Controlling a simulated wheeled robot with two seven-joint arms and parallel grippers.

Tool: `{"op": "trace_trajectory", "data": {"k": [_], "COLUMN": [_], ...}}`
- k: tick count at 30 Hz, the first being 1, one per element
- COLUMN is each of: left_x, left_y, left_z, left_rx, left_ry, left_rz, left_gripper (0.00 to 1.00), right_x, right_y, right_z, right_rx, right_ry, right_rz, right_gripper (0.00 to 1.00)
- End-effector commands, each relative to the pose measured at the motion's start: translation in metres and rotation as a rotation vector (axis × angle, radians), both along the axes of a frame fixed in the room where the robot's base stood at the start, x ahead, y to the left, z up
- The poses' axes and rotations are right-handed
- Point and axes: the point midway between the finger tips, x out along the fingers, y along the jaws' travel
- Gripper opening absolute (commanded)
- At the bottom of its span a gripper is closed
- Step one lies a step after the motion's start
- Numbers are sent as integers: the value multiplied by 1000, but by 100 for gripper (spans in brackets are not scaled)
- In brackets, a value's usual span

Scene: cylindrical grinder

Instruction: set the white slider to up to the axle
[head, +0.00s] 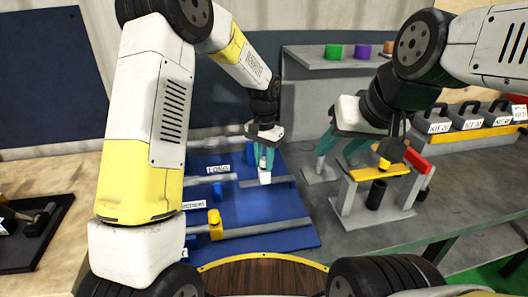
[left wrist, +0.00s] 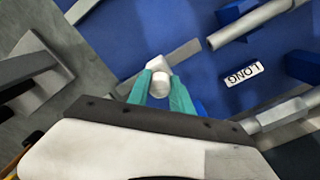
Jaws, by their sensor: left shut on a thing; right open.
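The white slider (head: 265,177) is at the right part of the blue board (head: 255,205), on or just above a flat grey rail (head: 283,182). My left gripper (head: 264,162) is shut on it from above. In the left wrist view the white slider (left wrist: 158,78) shows between the teal fingertips, with the grey rail (left wrist: 187,50) beside it. A light grey rod (head: 211,180) lies to the left of the slider; I cannot tell for certain that it is the axle, or whether it touches the slider. My right gripper (head: 337,163) is open and empty, right of the board.
A yellow slider (head: 215,224) sits on another grey bar (head: 265,229) nearer me. A LONG label (head: 218,169) lies behind the rod. To the right stand a yellow-topped grey stand (head: 379,173) and a red block (head: 418,160). A shelf (head: 350,63) holds coloured cups.

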Motion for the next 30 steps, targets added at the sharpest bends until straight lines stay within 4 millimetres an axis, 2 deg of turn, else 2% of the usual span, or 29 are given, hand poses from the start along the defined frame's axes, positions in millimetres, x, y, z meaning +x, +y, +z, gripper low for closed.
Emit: {"op": "trace_trajectory", "data": {"k": [5, 12, 15, 26, 27, 29, 30], "left_x": [0, -10, -13, -14, -14, -14, -14], "left_y": [6, 55, 68, 76, 76, 76, 75], "left_z": [1, 1, 1, 1, 1, 1, 1], "left_rx": [0, 0, 0, 4, 4, 4, 3], "left_ry": [-2, -1, -2, 0, 0, 0, 1], "left_rz": [1, 5, 3, 2, 2, 2, 2], "left_gripper": [0, 0, 0, 0, 34, 46, 48], "right_x": [0, 0, 0, 0, 0, 0, 0], "right_y": [0, 0, 0, 0, 0, 0, 0], "right_z": [0, 0, 0, 0, 0, 0, 0], "right_rx": [0, 0, 0, 0, 0, 0, 0], "right_ry": [0, 0, 0, 0, 0, 0, 0], "right_rz": [0, 0, 0, 0, 0, 0, 0], "right_gripper": [43, 43, 43, 43, 43, 43, 43]}}
